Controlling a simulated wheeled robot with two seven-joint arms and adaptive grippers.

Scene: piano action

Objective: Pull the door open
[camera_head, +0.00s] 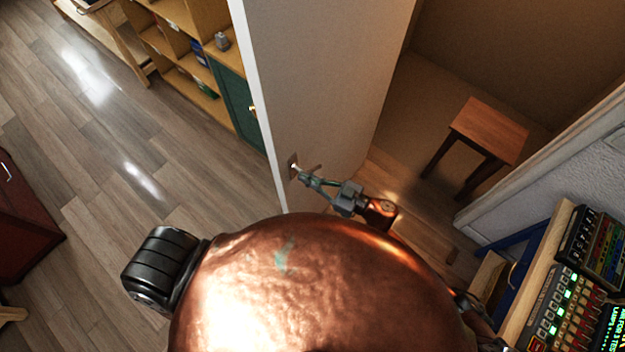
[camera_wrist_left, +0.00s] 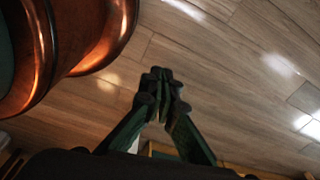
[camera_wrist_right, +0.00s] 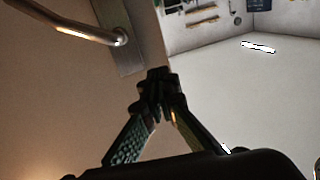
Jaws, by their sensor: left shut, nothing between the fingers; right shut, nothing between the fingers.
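The white door (camera_head: 325,75) stands open, with a small room visible on its right side. Its metal lever handle (camera_wrist_right: 75,22) sits on a plate near the door's free edge; the handle also shows in the head view (camera_head: 315,168). My right gripper (camera_head: 303,174) is shut and empty close to the handle and door edge. In the right wrist view its fingertips (camera_wrist_right: 158,85) are below and right of the handle, apart from it in the picture; contact with the door edge is unclear. My left gripper (camera_wrist_left: 162,85) is shut and empty over the wooden floor, away from the door.
A wooden stool (camera_head: 490,130) stands in the room beyond the door. Shelves with a green cabinet door (camera_head: 236,108) are left of the door. A red-brown cabinet (camera_head: 22,215) is at far left. Control panels (camera_head: 570,300) are at lower right. The left floor is clear.

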